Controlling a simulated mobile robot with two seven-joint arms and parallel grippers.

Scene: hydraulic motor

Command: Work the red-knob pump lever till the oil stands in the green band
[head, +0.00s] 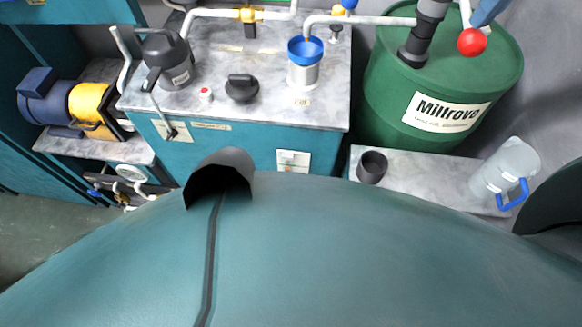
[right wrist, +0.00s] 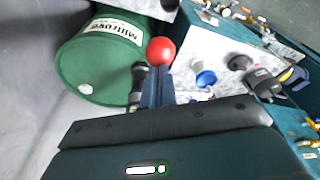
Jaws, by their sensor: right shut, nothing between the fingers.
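The red knob (head: 471,42) is at the end of the pale pump lever, at the top right above the green drum (head: 440,75). The dark pump body (head: 416,52) stands on the drum. My right gripper (head: 480,20) is shut and empty, its tips close to the knob. In the right wrist view the red knob (right wrist: 161,51) is just beyond the fingertips (right wrist: 157,72); I cannot tell if they touch. I cannot make out the oil level or a green band. My left gripper is out of view.
The marble-topped bench (head: 270,95) holds a dark oil can (head: 167,60), a black knob (head: 241,88) and pipes. A black cup (head: 372,167) and a clear jug with blue handle (head: 505,170) stand on the lower shelf. A wall is close at the right.

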